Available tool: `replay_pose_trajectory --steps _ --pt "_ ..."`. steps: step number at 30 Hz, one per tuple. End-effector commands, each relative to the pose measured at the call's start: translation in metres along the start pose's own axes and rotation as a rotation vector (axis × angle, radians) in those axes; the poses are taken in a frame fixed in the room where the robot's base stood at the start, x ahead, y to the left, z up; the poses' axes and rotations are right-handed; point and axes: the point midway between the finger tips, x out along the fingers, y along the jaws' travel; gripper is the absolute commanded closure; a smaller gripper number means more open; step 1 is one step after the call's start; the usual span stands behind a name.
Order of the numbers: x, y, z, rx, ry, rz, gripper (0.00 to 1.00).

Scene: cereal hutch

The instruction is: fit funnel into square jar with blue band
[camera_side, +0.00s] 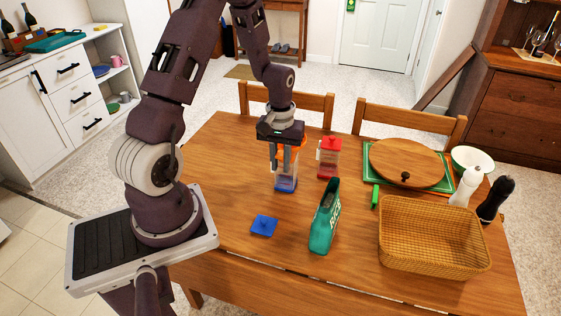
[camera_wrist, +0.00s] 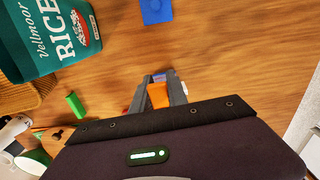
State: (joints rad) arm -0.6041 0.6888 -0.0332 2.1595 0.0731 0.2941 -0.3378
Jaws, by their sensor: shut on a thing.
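The square jar with a blue band (camera_side: 286,184) stands upright on the table below my gripper. My gripper (camera_side: 285,160) points down and is shut on the orange funnel (camera_wrist: 158,96), which shows between the fingers in the wrist view. In the side view, orange shows beside and behind the fingers at the jar's top. The fingers hide much of the funnel and the jar's upper part, so I cannot tell how far the spout is inside the jar. A blue lid (camera_side: 263,225) with a knob lies on the table in front of the jar.
A red-lidded jar (camera_side: 329,158) stands close to the right of my gripper. A wicker basket (camera_side: 432,243), a round wooden board (camera_side: 405,160) and two mills stand further right. The table's left part is clear.

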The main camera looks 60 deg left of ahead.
Motion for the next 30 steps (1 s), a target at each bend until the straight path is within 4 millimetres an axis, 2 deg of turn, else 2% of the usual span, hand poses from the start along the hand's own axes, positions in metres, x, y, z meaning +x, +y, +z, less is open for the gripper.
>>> replay_pose_trajectory --steps 30 --pt "0.011 -0.0001 0.0002 0.0 -0.001 0.0 1.0"
